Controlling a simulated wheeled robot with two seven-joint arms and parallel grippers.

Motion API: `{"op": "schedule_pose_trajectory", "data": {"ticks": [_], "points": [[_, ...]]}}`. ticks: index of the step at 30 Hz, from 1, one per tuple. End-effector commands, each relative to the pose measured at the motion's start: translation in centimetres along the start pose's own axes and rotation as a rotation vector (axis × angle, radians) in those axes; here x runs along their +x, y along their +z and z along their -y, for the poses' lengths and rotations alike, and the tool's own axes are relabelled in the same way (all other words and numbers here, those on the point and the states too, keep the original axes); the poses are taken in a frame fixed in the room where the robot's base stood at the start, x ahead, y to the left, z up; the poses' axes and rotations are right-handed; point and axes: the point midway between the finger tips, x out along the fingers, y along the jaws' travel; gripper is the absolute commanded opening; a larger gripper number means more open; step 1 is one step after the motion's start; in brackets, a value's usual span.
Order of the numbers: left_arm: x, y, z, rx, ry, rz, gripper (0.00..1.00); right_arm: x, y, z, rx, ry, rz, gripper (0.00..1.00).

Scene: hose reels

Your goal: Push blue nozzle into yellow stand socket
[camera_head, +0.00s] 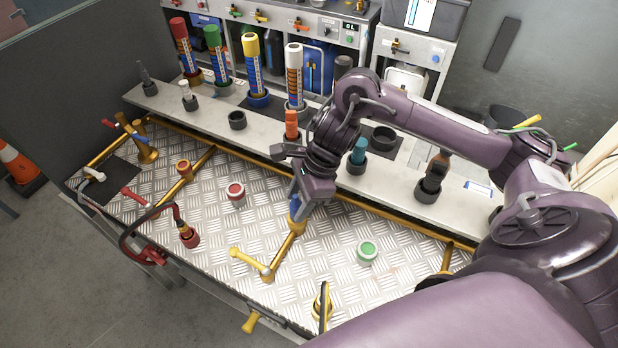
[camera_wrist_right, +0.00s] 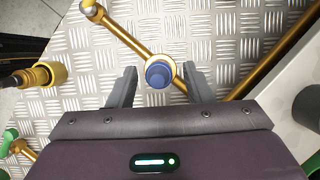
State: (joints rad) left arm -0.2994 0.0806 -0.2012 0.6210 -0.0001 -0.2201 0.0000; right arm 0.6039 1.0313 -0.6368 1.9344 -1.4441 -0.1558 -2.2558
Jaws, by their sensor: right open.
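The blue nozzle (camera_head: 294,206) stands upright at the yellow stand socket (camera_head: 297,226) on the metal plate table. In the right wrist view the round end of the blue nozzle (camera_wrist_right: 158,73) faces the camera, with the yellow socket rim (camera_wrist_right: 172,60) showing around it. My right gripper (camera_head: 304,199) is over the nozzle from above. In the wrist view its fingers (camera_wrist_right: 160,78) are spread on either side of the nozzle, with gaps visible. How deep the nozzle sits in the socket I cannot tell. My left gripper is out of view.
A yellow pipe with a valve handle (camera_head: 250,261) runs close to the socket. A green-topped cup (camera_head: 367,252) and a red-topped cup (camera_head: 235,193) stand on the plate. A grey shelf (camera_head: 215,115) behind holds several bottles and nozzles. Plate right of the socket is mostly clear.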

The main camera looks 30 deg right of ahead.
Motion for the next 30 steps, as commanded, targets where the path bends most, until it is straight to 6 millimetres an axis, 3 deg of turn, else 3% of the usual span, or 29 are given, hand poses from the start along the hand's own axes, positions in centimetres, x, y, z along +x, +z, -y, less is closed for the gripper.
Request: {"op": "schedule_pose_trajectory", "data": {"ticks": [6,12,18,30], "points": [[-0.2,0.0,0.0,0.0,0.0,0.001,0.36,-5.2,0.0,0.1,-0.002,-0.007,-0.004,0.46],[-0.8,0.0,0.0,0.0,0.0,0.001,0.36,-8.7,0.1,0.1,-0.001,-0.004,-0.002,0.46],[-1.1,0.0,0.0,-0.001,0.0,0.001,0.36,-10.1,0.0,0.0,0.0,-0.001,-0.001,0.46],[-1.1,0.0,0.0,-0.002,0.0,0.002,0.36,-10.2,0.0,-0.1,0.0,0.002,0.0,0.46]]}}
